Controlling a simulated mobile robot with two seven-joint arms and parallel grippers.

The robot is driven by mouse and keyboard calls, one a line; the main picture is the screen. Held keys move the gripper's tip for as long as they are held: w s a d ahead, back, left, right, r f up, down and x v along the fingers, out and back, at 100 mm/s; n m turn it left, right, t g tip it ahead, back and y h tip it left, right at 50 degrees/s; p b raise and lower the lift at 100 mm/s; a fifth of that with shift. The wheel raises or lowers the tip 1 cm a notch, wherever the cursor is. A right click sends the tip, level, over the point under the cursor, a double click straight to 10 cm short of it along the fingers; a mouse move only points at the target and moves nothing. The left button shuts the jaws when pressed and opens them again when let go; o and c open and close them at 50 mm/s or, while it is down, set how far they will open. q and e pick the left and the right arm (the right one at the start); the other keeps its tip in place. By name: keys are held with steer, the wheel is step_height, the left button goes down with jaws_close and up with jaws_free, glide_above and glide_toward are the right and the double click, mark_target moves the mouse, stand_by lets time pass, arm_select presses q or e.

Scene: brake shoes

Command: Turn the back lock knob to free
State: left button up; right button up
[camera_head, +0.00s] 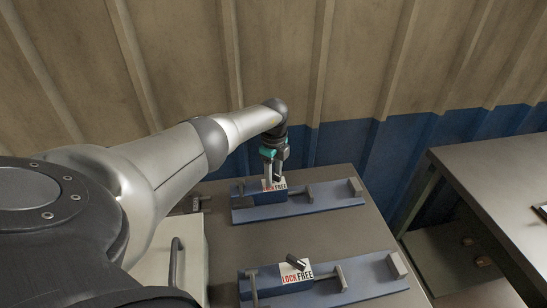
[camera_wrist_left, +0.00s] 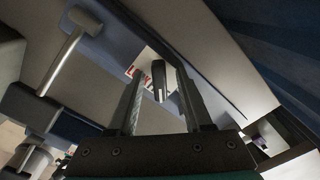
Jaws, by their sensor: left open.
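The back lock knob (camera_head: 277,179) is a small dark lever on a white LOCK/FREE label (camera_head: 280,186) at the left part of the back blue fixture (camera_head: 325,197). My left gripper (camera_head: 273,170) points down right over it and partly hides it. In the left wrist view the knob (camera_wrist_left: 159,82) stands between the two open fingers of the left gripper (camera_wrist_left: 158,75), with a gap on each side. Part of the red LOCK lettering shows beside it. I cannot tell exactly which word the knob points to. My right gripper is not in view.
A second blue fixture (camera_head: 375,277) with its own dark knob (camera_head: 295,262) and LOCK/FREE label lies nearer on the table (camera_head: 330,236). Metal clamp rods stand on both fixtures. A corrugated wall (camera_head: 330,60) rises behind. Another table (camera_head: 500,165) stands at right.

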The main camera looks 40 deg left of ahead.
arm_select(q)
step_height(320, 180, up, 7)
steer(key=p, duration=0.2)
steer(key=shift+f+p, duration=0.15)
steer(key=shift+p, duration=0.2)
step_height(320, 180, up, 9)
steer(key=shift+f+p, duration=0.2)
steer(key=shift+p, duration=0.2)
